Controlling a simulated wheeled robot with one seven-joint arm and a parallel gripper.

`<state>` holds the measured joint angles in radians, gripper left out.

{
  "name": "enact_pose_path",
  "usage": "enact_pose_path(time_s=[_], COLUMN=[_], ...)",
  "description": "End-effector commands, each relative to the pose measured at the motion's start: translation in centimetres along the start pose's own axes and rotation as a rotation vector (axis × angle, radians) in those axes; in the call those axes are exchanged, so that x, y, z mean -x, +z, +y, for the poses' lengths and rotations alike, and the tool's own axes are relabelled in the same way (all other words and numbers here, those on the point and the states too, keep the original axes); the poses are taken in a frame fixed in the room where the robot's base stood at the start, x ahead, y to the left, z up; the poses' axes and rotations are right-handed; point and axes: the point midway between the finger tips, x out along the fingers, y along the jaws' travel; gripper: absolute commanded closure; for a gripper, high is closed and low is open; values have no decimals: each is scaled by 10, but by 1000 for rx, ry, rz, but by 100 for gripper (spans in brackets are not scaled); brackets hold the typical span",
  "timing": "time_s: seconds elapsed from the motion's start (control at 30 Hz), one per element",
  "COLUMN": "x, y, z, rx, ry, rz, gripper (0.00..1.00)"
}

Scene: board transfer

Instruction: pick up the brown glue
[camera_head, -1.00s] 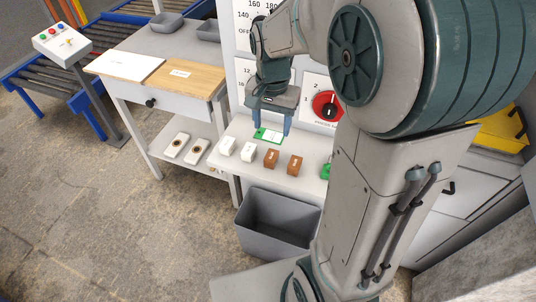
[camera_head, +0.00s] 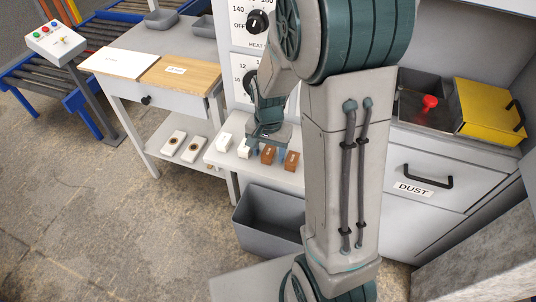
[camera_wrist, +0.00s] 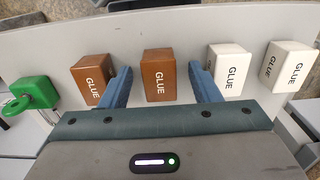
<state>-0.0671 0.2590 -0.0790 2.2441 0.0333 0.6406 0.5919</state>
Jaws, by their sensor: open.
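Two brown glue blocks stand on the white shelf. In the wrist view one brown glue (camera_wrist: 158,75) lies between the blue fingers of my gripper (camera_wrist: 159,88), with a gap on each side. The other brown glue (camera_wrist: 91,78) is just left of the left finger. In the head view the brown blocks (camera_head: 267,154) and (camera_head: 291,161) stand to the right of two white ones. My gripper (camera_head: 264,138) is open above the shelf there, and its fingertips are hard to make out.
Two white glue blocks (camera_wrist: 230,68) and (camera_wrist: 287,66) stand right of my gripper in the wrist view. A green object (camera_wrist: 36,92) is at the left. A grey bin (camera_head: 268,222) stands below the shelf (camera_head: 226,160).

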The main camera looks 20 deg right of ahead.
Motion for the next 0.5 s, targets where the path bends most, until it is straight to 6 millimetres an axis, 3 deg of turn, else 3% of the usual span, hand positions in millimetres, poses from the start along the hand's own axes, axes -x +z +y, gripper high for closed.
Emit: enact_pose_path(time_s=[0.23, 0.4, 0.5], x=[-2, -2, -2], y=[0, 0, 0], z=[0, 0, 0], rx=[0, 0, 0], ry=[-1, -1, -1], rz=[1, 1, 1], gripper=[44, 91, 92])
